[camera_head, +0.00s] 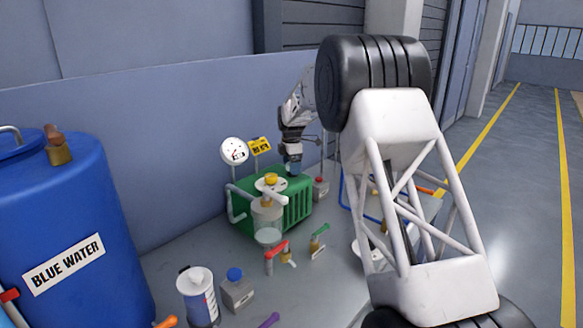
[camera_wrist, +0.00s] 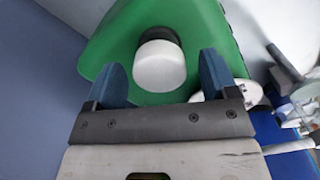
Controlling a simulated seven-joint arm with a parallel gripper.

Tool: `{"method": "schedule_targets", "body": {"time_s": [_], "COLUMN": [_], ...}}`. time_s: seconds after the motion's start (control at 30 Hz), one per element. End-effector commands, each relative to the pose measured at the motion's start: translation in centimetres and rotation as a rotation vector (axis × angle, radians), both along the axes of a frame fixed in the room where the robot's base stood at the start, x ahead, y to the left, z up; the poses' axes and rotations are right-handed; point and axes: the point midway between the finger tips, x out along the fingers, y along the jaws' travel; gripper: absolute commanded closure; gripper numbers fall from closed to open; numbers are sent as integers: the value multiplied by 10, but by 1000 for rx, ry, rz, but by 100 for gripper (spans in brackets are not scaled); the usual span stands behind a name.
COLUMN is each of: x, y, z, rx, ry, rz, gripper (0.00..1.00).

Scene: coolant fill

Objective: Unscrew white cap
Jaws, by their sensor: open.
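The white cap (camera_wrist: 160,66) is round and sits on a black neck on top of a green unit (camera_wrist: 115,50). In the wrist view it lies just beyond and between the two blue fingers of my gripper (camera_wrist: 161,78). The fingers are apart, with a gap on both sides of the cap, and hold nothing. In the head view, my gripper (camera_head: 292,163) points down over the rear top of the green unit (camera_head: 299,205). There the fingers largely hide the cap.
A wall (camera_head: 150,140) runs behind. A blue barrel (camera_head: 60,230) stands far left; valves and bottles lie in front.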

Motion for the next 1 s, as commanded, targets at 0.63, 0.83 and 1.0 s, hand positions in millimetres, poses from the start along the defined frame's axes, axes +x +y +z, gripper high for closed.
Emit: {"method": "schedule_targets", "body": {"time_s": [0.63,0.83,1.0], "x": [0,0,0], "y": [0,0,0], "z": [66,67,67], "rx": [0,0,0], "ry": [0,0,0], "rz": [0,0,-1], "gripper": [21,21,20]}}
